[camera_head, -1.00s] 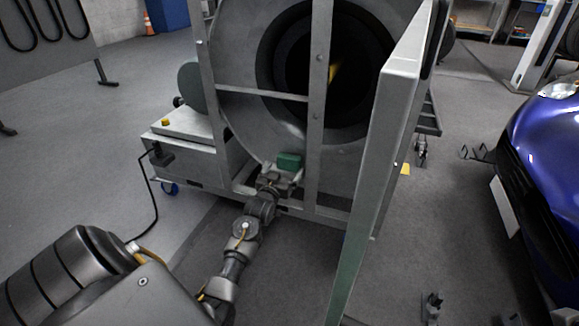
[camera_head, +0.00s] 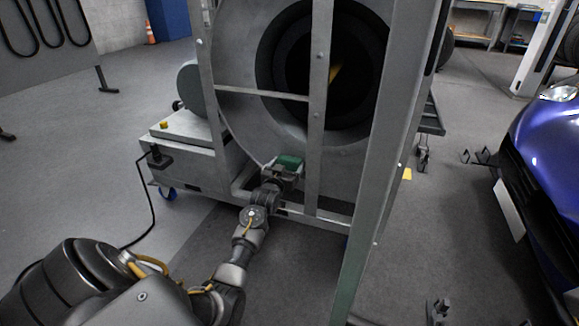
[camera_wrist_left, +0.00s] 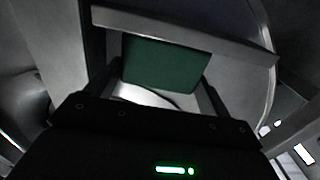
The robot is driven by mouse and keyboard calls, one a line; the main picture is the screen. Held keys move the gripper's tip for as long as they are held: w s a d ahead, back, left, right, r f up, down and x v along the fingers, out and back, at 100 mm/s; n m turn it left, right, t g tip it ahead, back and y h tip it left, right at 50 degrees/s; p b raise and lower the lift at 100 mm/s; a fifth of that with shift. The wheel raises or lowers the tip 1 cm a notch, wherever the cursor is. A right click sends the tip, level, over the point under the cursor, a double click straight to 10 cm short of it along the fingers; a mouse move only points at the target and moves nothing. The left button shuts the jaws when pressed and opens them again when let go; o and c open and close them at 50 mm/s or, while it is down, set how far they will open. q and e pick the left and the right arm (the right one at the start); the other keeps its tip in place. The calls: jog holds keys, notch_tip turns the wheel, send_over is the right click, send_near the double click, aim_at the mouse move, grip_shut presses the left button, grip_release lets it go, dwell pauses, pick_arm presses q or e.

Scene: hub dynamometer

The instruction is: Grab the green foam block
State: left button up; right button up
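The green foam block (camera_head: 290,161) sits low at the front of the big round drum, just left of a vertical frame post. My left gripper (camera_head: 284,172) is right at it, reaching up from below. In the left wrist view the block (camera_wrist_left: 165,68) shows as a dark green face between the two fingers of my left gripper (camera_wrist_left: 162,88), under a grey bar. The fingers stand apart, one on each side of the block. Whether they touch it is hard to tell in the dark. My right gripper is not in view.
The grey drum (camera_head: 235,125) stands behind metal frame posts (camera_head: 319,110). A wide upright (camera_head: 375,170) rises close to the right of my left arm. A grey cabinet (camera_head: 185,160) with a cable stands left. A blue car (camera_head: 550,150) is at the right. Open floor lies left.

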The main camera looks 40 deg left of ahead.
pick_arm(q)
jog(key=shift+c, duration=0.9)
